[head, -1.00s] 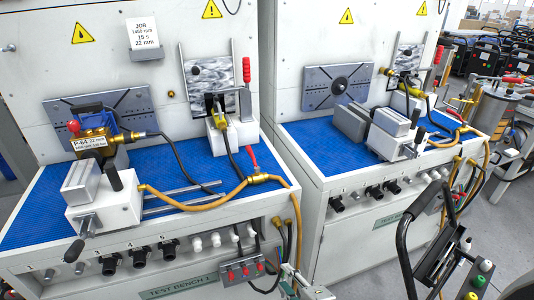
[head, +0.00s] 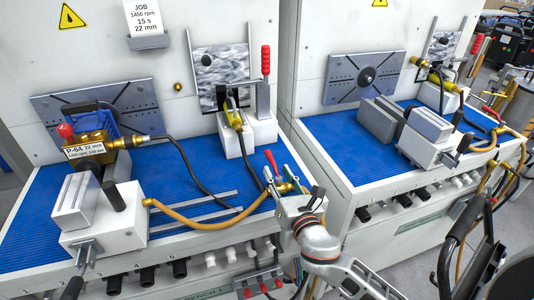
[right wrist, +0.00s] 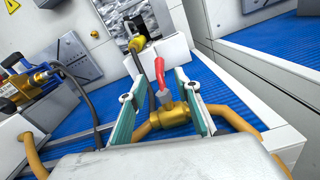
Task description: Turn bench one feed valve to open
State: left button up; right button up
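The bench one feed valve is a brass body (right wrist: 176,115) with a red lever (right wrist: 160,75), on the yellow hose line at the right front of the left bench. Its lever also shows in the head view (head: 271,161), pointing up and slightly left. My right gripper (right wrist: 156,86) is open, with a teal-padded finger on each side of the valve and lever. It also shows in the head view (head: 282,178) at the bench's front right corner, partly covering the valve. I cannot tell whether a finger touches the lever. My left gripper is not in view.
The brass P-64 pump (head: 95,142) and a clamp block (head: 100,215) stand on the left bench's blue mat (head: 185,165). A red-handled toggle clamp (head: 265,62) stands behind the valve. The second bench (head: 330,150) is close on the right.

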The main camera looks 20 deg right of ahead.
aim_at(271, 160)
jog(key=shift+w+a, duration=0.1)
jog(key=shift+w, duration=3.4)
grip_shut()
